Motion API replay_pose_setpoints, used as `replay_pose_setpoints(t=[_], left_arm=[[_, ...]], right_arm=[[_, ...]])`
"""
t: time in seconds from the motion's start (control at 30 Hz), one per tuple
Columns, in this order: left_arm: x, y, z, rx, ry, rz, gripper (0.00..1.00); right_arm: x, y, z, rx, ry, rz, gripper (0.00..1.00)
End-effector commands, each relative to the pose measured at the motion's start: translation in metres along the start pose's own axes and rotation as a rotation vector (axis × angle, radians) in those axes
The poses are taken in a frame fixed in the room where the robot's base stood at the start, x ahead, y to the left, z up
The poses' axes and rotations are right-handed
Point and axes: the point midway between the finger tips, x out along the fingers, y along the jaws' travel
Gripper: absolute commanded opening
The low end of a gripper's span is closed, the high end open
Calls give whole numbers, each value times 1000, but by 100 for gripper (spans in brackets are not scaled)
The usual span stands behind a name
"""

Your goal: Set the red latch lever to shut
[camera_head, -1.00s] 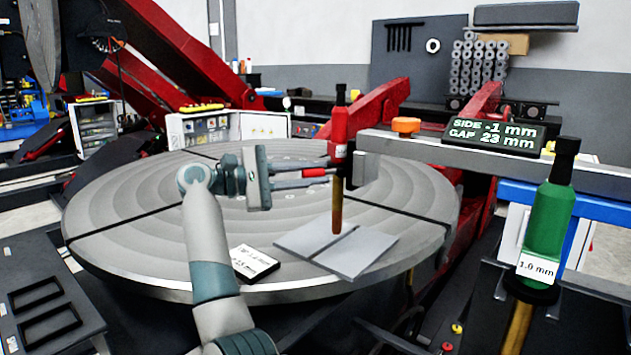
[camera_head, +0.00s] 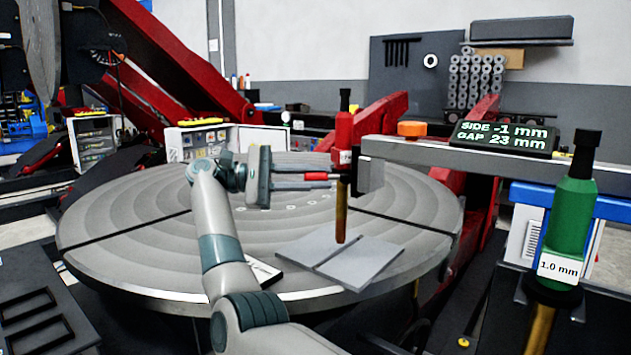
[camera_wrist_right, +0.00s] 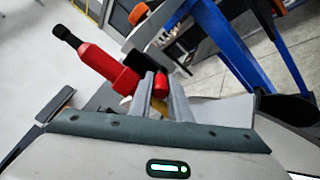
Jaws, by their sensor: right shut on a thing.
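The red latch lever (camera_head: 316,176) is a short red grip beside the red torch (camera_head: 343,130), which stands upright at the end of the grey beam. My right gripper (camera_head: 318,181) reaches in from the left and is shut on the lever. In the right wrist view, the lever (camera_wrist_right: 160,84) shows as a red stub between the fingertips, with the red torch tilted at upper left. The lever's pivot and its exact setting are hidden. My left gripper is not in view.
The torch's copper tip points down over two grey plates (camera_head: 365,262) on the round table (camera_head: 120,235). A green torch (camera_head: 570,215) labelled 1.0 mm stands at right. The display (camera_head: 502,136) reads SIDE -1 mm, GAP 23 mm. An orange knob (camera_head: 411,128) sits on the beam.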

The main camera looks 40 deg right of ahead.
Motion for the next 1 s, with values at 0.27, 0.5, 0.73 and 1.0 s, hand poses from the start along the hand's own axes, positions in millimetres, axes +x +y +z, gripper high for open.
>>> replay_pose_setpoints(t=[0.27, 0.5, 0.73, 1.0], left_arm=[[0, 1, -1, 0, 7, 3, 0], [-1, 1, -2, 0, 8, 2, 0], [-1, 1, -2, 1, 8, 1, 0], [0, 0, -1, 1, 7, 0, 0]], right_arm=[[0, 0, -1, -1, -11, -9, 0], [0, 0, -1, -1, -11, -9, 24], [0, 0, -1, -1, -10, -8, 36], [0, 4, 2, 1, -10, -7, 36]])
